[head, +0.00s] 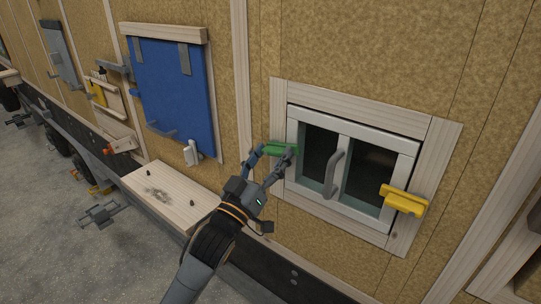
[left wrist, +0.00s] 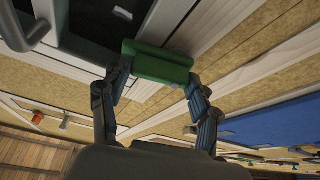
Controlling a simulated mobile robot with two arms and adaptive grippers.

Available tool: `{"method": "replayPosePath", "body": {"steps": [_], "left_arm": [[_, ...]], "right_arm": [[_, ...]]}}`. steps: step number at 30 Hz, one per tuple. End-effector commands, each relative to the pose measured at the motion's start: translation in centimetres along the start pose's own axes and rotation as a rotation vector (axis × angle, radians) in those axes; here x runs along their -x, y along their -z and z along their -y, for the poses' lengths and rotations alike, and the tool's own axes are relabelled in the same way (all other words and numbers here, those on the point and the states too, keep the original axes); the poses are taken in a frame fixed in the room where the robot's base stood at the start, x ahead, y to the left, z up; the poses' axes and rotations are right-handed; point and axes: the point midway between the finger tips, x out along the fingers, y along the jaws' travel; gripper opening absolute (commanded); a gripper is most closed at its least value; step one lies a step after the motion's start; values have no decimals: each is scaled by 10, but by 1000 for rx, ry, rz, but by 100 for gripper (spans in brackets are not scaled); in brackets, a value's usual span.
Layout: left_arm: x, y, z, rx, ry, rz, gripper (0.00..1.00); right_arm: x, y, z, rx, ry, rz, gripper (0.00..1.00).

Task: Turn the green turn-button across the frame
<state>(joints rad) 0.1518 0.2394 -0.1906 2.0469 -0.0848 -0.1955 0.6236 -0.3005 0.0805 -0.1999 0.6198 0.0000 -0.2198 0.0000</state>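The green turn-button (head: 283,149) sits on the left side of the wooden window frame (head: 279,115), lying roughly level. Its right end reaches the edge of the white window sash (head: 293,130). My left gripper (head: 270,153) is at the button with its fingers spread wide, one near each end. In the left wrist view the green button (left wrist: 158,63) spans the space between the two fingertips (left wrist: 158,78). I cannot tell whether the fingers touch it. A yellow turn-button (head: 404,200) lies across the right side of the frame. My right gripper is not in view.
A grey handle (head: 334,174) stands out from the window. A blue panel (head: 170,90) with a white latch (head: 191,153) below it is to the left. A wooden shelf (head: 165,192) juts out below the panel, near my left arm.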

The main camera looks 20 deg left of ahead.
Motion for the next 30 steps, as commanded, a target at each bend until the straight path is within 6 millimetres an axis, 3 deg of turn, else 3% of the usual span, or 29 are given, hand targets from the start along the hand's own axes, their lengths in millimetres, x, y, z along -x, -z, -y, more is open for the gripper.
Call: {"method": "replayPosePath", "body": {"steps": [5, 15, 23, 24, 27, 30], "left_arm": [[0, -1, 0, -24, -11, 1, 31], [2, -4, 1, -238, -100, 0, 31], [1, -4, 1, -245, -102, -1, 31], [1, -4, 1, -245, -101, -1, 64], [1, -4, 1, -244, -101, 0, 84], [2, -4, 1, -242, -101, 0, 85]], "right_arm": [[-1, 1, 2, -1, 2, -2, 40], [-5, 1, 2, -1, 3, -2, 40], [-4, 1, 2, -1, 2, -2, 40], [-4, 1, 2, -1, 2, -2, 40], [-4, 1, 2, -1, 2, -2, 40], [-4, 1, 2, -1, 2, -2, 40]]}}
